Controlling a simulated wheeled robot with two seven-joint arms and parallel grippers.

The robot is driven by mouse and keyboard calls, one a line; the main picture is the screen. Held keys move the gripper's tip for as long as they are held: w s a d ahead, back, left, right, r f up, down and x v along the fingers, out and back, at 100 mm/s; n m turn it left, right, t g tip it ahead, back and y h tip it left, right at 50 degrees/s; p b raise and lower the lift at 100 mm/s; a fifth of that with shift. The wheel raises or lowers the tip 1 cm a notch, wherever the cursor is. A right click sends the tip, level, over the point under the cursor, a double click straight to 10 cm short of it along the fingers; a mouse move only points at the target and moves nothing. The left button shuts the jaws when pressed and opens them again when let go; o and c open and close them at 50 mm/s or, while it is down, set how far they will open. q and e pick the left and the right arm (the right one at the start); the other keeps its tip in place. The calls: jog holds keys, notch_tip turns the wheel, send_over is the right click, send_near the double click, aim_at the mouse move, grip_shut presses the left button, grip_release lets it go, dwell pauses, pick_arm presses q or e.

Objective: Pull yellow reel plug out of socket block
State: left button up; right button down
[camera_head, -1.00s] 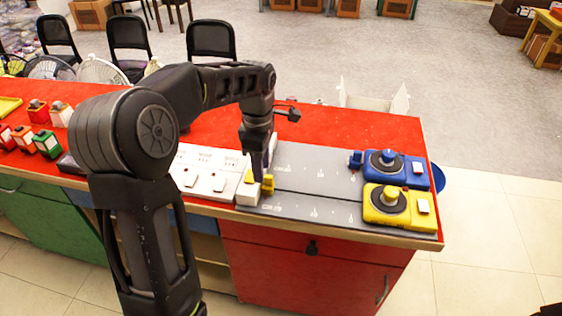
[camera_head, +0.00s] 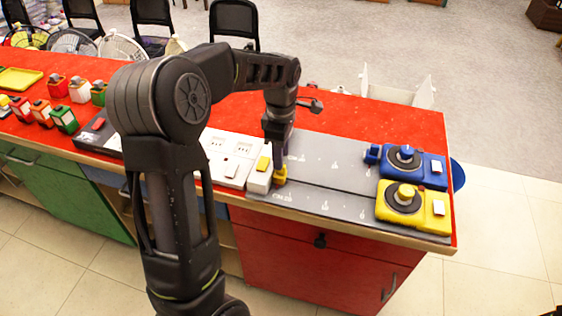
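The yellow plug (camera_head: 281,176) is at the right side of a small white socket block (camera_head: 259,181) with a yellow top, near the counter's front edge. I see no clear gap between plug and block. The yellow reel (camera_head: 403,199) sits at the right end of the grey board. My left gripper (camera_head: 279,167) points down at the yellow plug, its fingertips overlapping the plug's top. The fingers show edge-on and dark, so whether they are closed on it is unclear. My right gripper is out of view.
A blue reel (camera_head: 407,157) and a blue plug (camera_head: 372,153) stand behind the yellow reel. White switch panels (camera_head: 232,171) lie left of the socket block. The grey board (camera_head: 330,165) is mostly clear between block and reels. Several coloured blocks stand at far left.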

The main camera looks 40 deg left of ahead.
aim_at(280, 173)
pick_arm(q)
jog(key=shift+f, duration=1.85)
grip_shut()
jog(key=shift+w, duration=0.1)
